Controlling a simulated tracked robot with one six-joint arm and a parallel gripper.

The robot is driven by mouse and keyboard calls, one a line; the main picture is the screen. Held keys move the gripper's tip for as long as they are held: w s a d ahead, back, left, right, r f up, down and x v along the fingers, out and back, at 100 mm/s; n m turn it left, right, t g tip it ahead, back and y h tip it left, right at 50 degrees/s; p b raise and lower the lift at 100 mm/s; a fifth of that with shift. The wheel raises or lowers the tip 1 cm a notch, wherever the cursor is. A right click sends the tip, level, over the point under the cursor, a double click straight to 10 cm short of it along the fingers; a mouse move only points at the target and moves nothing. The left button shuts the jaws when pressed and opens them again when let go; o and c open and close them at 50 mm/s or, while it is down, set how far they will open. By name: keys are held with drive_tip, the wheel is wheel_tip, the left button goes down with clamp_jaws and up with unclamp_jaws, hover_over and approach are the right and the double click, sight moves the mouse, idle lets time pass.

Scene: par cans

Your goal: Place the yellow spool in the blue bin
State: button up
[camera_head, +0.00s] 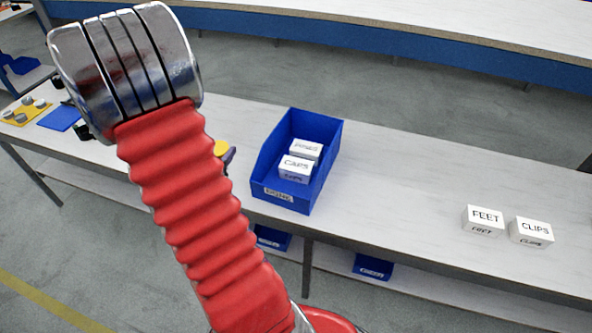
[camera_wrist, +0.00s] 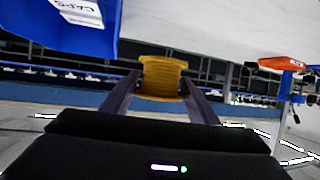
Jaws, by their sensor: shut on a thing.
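The yellow spool (camera_wrist: 162,78) is between the two fingers of my gripper (camera_wrist: 161,92) in the wrist view, and the gripper is shut on it. In the head view only a small part of the spool (camera_head: 220,147) shows beside my red arm, left of the blue bin (camera_head: 262,178); the arm hides the rest. One gripper finger (camera_head: 229,156) shows there too. The blue bin stands on the white table and holds white boxes, one marked CAPS (camera_head: 296,167). In the wrist view part of the bin (camera_wrist: 60,38) shows at the upper left, apart from the spool.
White boxes marked FEET (camera_head: 483,220) and CLIPS (camera_head: 531,232) stand on the table (camera_head: 400,190) at the right. A yellow tray (camera_head: 25,112) with grey parts and a blue mat (camera_head: 60,117) lie at the far left. The table between bin and FEET box is clear.

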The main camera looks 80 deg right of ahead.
drive_tip(key=s+d+m+g, duration=0.2)
drive_tip(key=s+m+g, duration=0.1)
drive_tip(key=s, duration=0.6)
drive_tip(key=s+d+f+m+g+y, duration=0.1)
drive_tip(key=s+d+m+g, duration=0.2)
drive_tip(key=s, duration=0.6)
drive_tip(key=shift+s+g, duration=0.35)
drive_tip(key=shift+g, duration=0.25)
drive_tip(key=shift+f, duration=0.15)
drive_tip(key=shift+f, duration=2.9)
drive_tip(key=shift+f, duration=2.05)
drive_tip(key=shift+f, duration=0.6)
drive_tip(key=o, duration=1.2)
drive_tip(key=shift+c, duration=0.2)
